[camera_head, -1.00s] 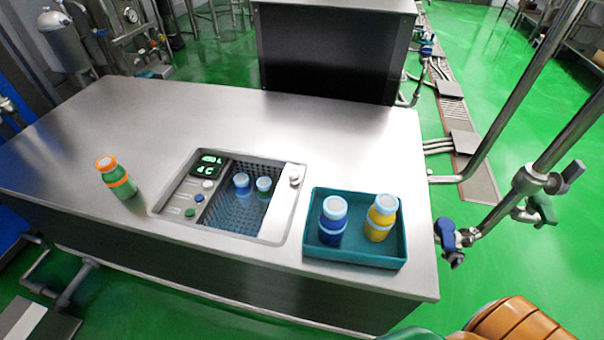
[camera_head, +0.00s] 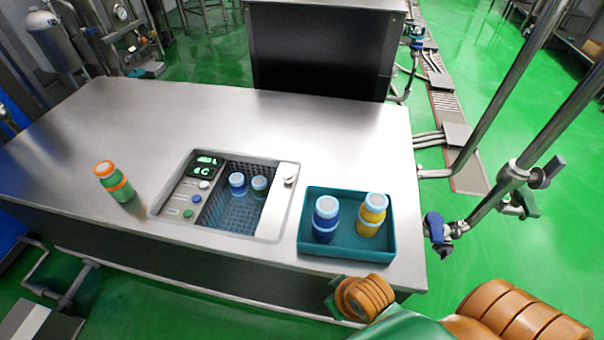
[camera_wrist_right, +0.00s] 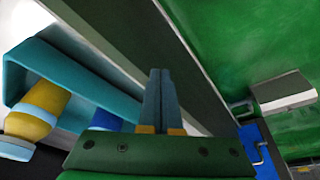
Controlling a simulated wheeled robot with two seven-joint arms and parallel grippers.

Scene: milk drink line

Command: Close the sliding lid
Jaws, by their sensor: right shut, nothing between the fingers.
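The sliding lid (camera_head: 279,203) is a pale narrow panel at the right side of the sunken cooler box (camera_head: 183,221), with a round knob (camera_head: 291,180) near its far end. The box is open to the left of the lid, and two blue-capped bottles (camera_head: 238,183) stand inside it. My right arm comes in at the lower right of the head view. In the right wrist view, my right gripper (camera_wrist_right: 161,72) is shut and empty, beside the teal tray and apart from the lid, which I cannot make out there. My left gripper is not in view.
The counter (camera_head: 220,115) behind the box is clear.

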